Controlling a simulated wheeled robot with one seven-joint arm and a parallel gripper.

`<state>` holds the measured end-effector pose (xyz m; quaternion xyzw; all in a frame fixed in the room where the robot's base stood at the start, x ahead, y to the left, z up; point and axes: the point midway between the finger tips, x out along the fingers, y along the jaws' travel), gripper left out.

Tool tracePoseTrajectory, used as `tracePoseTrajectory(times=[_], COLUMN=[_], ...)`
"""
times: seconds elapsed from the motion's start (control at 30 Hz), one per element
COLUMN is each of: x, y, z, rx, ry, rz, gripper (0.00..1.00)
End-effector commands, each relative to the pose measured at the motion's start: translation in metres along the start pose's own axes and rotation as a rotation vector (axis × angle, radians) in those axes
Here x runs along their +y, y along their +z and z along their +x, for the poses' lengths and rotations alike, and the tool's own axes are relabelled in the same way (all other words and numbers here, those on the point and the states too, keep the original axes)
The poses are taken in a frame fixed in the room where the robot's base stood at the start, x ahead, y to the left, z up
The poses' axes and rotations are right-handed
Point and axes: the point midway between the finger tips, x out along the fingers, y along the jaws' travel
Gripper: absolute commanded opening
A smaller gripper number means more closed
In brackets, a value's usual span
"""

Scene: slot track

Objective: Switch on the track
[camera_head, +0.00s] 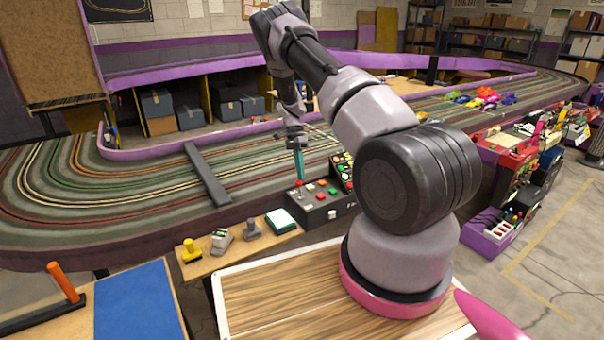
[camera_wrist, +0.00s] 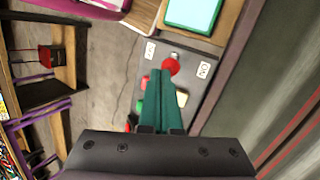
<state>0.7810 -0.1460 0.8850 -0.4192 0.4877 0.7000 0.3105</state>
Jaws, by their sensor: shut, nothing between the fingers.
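A black control box (camera_head: 322,214) with several red and green buttons stands at the near edge of the track. In the wrist view its dark top (camera_wrist: 190,46) carries two white labels; the right one (camera_wrist: 204,69) reads ON upside down, and the left one (camera_wrist: 150,50) is too small to read surely. Between them is a small silver switch (camera_wrist: 175,56) with a red round part (camera_wrist: 170,67). My gripper (camera_head: 300,181) points down over the box, its teal fingers shut and empty. In the wrist view the fingertips (camera_wrist: 161,71) appear close beside the red part; I cannot tell if they touch.
A green-edged white-topped box (camera_head: 280,220) stands left of the control box, with grey and yellow controllers (camera_head: 190,250) further left. The slot track (camera_head: 130,190) curves behind, crossed by a dark bar (camera_head: 207,175). Colourful cars (camera_head: 485,97) sit far right.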

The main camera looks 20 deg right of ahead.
Motion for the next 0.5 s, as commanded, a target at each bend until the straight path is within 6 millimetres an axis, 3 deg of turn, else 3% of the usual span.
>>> tracePoseTrajectory(times=[0.5], x=[0.0023], y=[0.0017], z=[-0.0066], rx=[-0.001], ry=[-0.002], rz=[-0.002], gripper=[0.00])
